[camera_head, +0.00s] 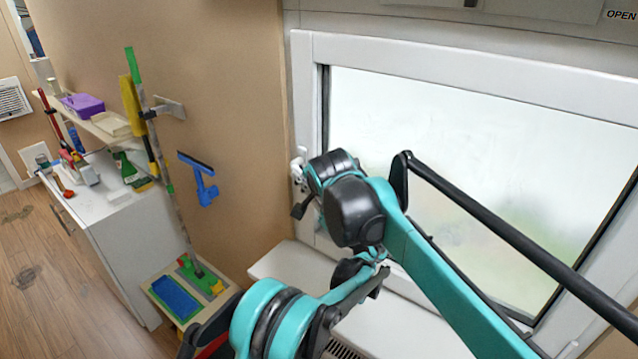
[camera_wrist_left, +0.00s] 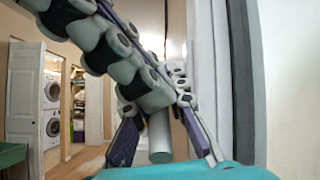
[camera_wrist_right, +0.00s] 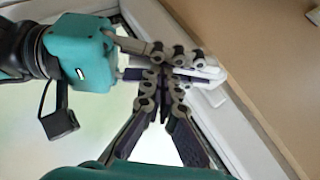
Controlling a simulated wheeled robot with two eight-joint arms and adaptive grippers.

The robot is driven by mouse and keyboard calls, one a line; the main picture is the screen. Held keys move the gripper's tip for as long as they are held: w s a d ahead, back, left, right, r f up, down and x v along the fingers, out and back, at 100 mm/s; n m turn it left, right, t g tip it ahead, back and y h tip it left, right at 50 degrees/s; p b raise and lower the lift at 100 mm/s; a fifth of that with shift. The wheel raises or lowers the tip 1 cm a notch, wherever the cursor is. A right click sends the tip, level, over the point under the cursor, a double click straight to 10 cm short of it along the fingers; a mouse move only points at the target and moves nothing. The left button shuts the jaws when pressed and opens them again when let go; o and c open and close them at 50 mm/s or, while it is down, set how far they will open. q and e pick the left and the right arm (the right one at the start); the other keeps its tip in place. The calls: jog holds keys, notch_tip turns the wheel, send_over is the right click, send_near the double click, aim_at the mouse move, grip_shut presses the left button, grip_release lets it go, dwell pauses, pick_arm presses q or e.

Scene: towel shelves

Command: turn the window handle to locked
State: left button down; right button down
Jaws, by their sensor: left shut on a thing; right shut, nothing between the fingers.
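The white window handle (camera_head: 297,165) sits on the left side of the white window frame (camera_head: 305,105). In the head view my overlapping arms cover much of it. In the left wrist view my left gripper (camera_wrist_left: 162,150) is closed around a grey cylindrical bar, the handle's lever (camera_wrist_left: 160,140). In the right wrist view the left gripper's fingers (camera_wrist_right: 180,70) meet the white handle (camera_wrist_right: 208,73) from the left. My right gripper (camera_wrist_right: 165,95) is shut and empty, its fingertips close beside the left gripper's fingers. Its fingers also show in the left wrist view (camera_wrist_left: 125,65), coming from the upper left.
A white sill (camera_head: 380,325) runs below the window. A blue squeegee (camera_head: 199,180) hangs on the beige wall to the left.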

pick_arm(q)
jog(key=c, duration=1.9)
grip_release()
jog(key=shift+s+d+r, duration=0.1)
jog(key=shift+d, duration=0.1)
jog(key=shift+c, duration=0.2)
jog(key=shift+o, duration=0.8)
jog(key=shift+w, duration=0.2)
pick_arm(e)
jog(key=shift+w+a+f, duration=0.15)
jog(key=shift+w+f, duration=0.05)
jog(key=shift+f, duration=0.15)
pick_arm(q)
jog(key=shift+s, duration=0.1)
pick_arm(e)
jog(key=shift+s, duration=0.1)
